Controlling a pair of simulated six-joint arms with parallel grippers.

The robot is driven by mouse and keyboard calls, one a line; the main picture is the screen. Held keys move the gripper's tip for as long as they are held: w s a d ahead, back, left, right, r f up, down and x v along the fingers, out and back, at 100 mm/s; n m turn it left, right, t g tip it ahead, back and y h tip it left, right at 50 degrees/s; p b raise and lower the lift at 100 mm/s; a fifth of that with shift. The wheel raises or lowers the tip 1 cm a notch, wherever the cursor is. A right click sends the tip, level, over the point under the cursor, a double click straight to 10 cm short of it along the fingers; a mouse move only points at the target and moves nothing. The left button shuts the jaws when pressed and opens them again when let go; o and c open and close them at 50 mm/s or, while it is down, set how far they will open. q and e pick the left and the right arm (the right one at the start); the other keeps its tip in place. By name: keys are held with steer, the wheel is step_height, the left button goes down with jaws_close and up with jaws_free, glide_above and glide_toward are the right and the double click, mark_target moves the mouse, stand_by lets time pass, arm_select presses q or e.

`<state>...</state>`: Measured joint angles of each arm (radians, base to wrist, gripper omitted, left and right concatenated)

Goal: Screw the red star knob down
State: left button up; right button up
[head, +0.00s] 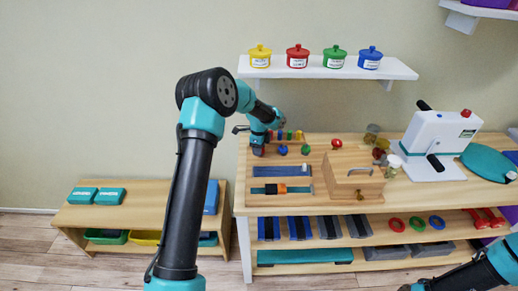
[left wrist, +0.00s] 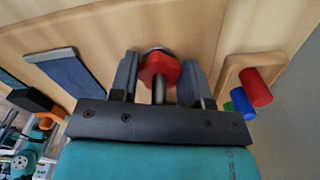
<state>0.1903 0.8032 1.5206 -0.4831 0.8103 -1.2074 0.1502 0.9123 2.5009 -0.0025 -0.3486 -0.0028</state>
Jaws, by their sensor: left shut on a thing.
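The red star knob (left wrist: 158,66) sits between the two fingers of my left gripper (left wrist: 156,80) in the left wrist view, and the gripper is shut on it. A grey metal rod (left wrist: 158,92) shows at the knob on the gripper's side, and a silver rim shows behind the knob. How far down the knob is cannot be told. In the head view my left gripper (head: 258,149) is low at the left end of the wooden bench (head: 325,203), and the knob in it is hidden. My right gripper is out of view; only part of that arm shows at bottom right.
Coloured pegs (left wrist: 256,87) stand close beside the gripper. A blue strip (head: 282,170) and a wooden box (head: 354,176) lie nearer the front. A white machine (head: 437,132) stands at right.

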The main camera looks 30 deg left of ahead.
arm_select(q)
steer(key=shift+r, duration=0.2)
steer(key=o, duration=0.9)
steer(key=shift+f, duration=0.15)
step_height(320, 180, up, 8)
steer(key=shift+f, duration=0.2)
